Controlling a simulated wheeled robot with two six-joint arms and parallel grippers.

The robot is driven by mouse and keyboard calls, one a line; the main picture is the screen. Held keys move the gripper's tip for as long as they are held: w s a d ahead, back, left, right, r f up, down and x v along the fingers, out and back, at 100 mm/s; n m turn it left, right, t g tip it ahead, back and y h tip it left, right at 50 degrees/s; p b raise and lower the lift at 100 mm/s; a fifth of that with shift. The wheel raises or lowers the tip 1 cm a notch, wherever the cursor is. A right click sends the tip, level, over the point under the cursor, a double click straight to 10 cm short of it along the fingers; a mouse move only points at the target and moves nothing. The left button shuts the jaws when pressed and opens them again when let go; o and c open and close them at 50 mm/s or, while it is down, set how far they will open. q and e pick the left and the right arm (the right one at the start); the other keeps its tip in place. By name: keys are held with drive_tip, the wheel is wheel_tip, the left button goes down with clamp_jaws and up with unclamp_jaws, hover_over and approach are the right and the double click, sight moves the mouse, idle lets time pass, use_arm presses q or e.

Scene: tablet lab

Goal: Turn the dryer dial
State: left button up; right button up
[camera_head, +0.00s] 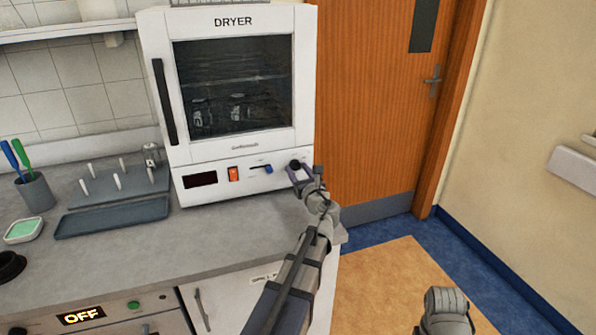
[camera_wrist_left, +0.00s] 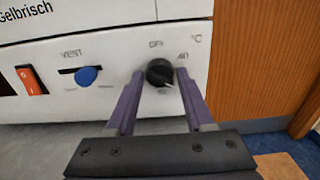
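The white dryer (camera_head: 232,160) stands on the counter with its door shut. Its round black dial (camera_wrist_left: 160,73) is at the right end of the front panel, with "OFF" printed above it and "40" and "°C" to the upper right. A small pale mark shows at the dial's lower right. The dial (camera_head: 296,165) is partly covered in the head view. My left gripper (camera_wrist_left: 160,76) is open, its two purple fingers on either side of the dial with a narrow gap showing at each side. It also shows at the panel in the head view (camera_head: 301,174).
Left of the dial are a blue vent slider (camera_wrist_left: 86,75) and an orange switch (camera_wrist_left: 31,80). A rack with pegs (camera_head: 118,184), a tray (camera_head: 112,217) and a cup (camera_head: 36,193) stand on the counter's left. A wooden door (camera_head: 380,100) is right of the dryer.

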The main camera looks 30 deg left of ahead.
use_arm(q)
clamp_jaws()
idle(0.4)
drive_tip(key=n, duration=1.6)
drive_tip(key=shift+r+n, duration=0.1)
drive_tip(key=shift+n, duration=0.2)
drive_tip(key=n, duration=0.3)
drive_tip(key=shift+n, duration=2.1)
